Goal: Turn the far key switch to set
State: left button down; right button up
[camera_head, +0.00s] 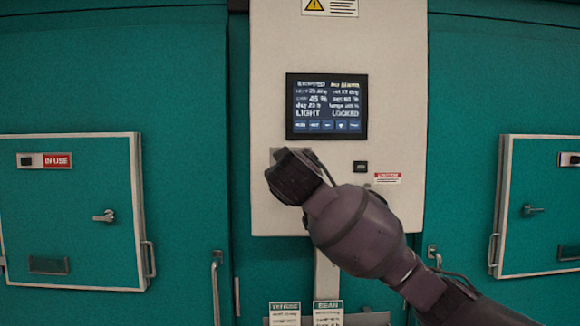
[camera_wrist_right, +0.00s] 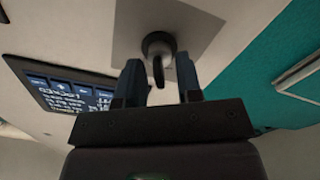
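The key switch (camera_wrist_right: 158,50) is a dark round barrel with a key in it, on a grey plate (camera_wrist_right: 190,22) of the white control panel (camera_head: 395,60). My right gripper (camera_wrist_right: 158,82) is open in the wrist view, one finger on each side of the key. The fingers look apart from the key; whether they touch it cannot be told. In the head view my right arm and gripper (camera_head: 292,176) cover the switch, and only a bit of its plate shows. My left gripper is in neither view.
The display (camera_head: 327,106) reads LIGHT and LOCKED above the gripper. A small black part (camera_head: 361,167) and a red caution label (camera_head: 387,178) are right of it. Teal doors with hatches (camera_head: 75,210) flank the panel; the right hatch (camera_head: 540,205) has a handle.

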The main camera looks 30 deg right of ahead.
jog(key=shift+c, duration=0.2)
jog(key=c, duration=0.5)
jog(key=shift+c, duration=0.2)
pick_arm(q)
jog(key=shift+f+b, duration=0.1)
jog(key=shift+b, duration=0.2)
pick_arm(e)
jog(key=shift+f, duration=0.1)
jog(key=shift+m+b, duration=0.85)
jog(key=shift+m, duration=0.15)
jog(key=m+b, duration=0.1)
jog(key=m, duration=0.1)
jog(key=shift+m, duration=0.3)
jog(key=m+b, duration=0.1)
jog(key=m, duration=0.1)
jog(key=shift+d+m, duration=0.1)
jog(key=shift+m, duration=0.3)
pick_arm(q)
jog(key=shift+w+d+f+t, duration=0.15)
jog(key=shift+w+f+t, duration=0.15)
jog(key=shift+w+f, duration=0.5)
pick_arm(e)
jog(key=shift+s+d+m, duration=0.1)
jog(key=shift+m, duration=2.1)
